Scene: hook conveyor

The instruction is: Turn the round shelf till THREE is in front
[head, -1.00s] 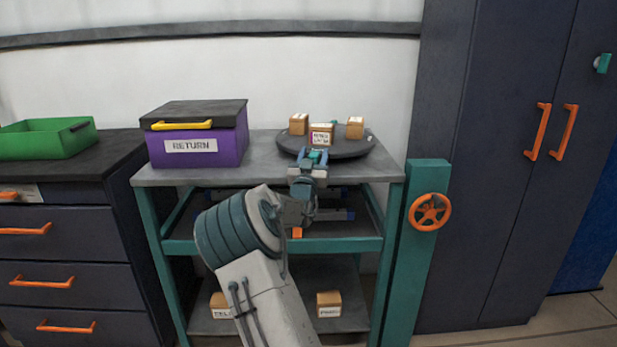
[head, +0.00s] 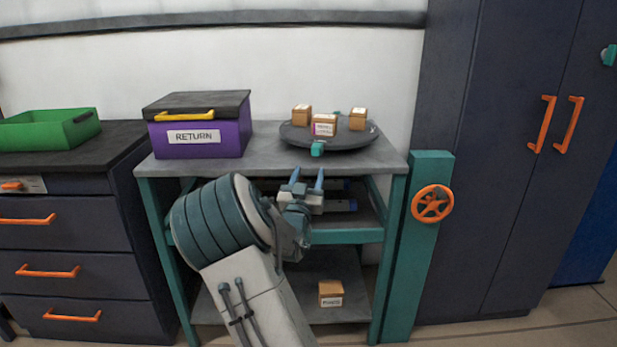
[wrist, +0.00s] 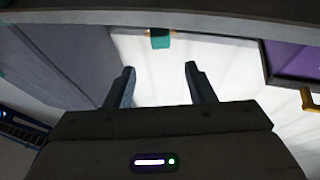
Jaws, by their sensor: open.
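The round shelf (head: 350,141) is a dark turntable on the grey table top, right of centre in the head view. Small cardboard boxes stand on it, the front one (head: 324,125) with a white and pink label too small to read. A teal knob (head: 317,148) sticks out at its front rim, and another teal bit shows at the back. In the wrist view a teal block (wrist: 160,40) shows beyond the fingers. My gripper (head: 308,175) is open and empty, in front of and below the shelf's front edge. Its two blue fingers (wrist: 160,80) are apart.
A purple RETURN box (head: 215,138) with a yellow handle stands left of the shelf. A teal post with an orange wheel (head: 432,204) is right of the table. A green bin (head: 50,130) sits on the drawers at left. A boxed item (head: 330,293) lies below.

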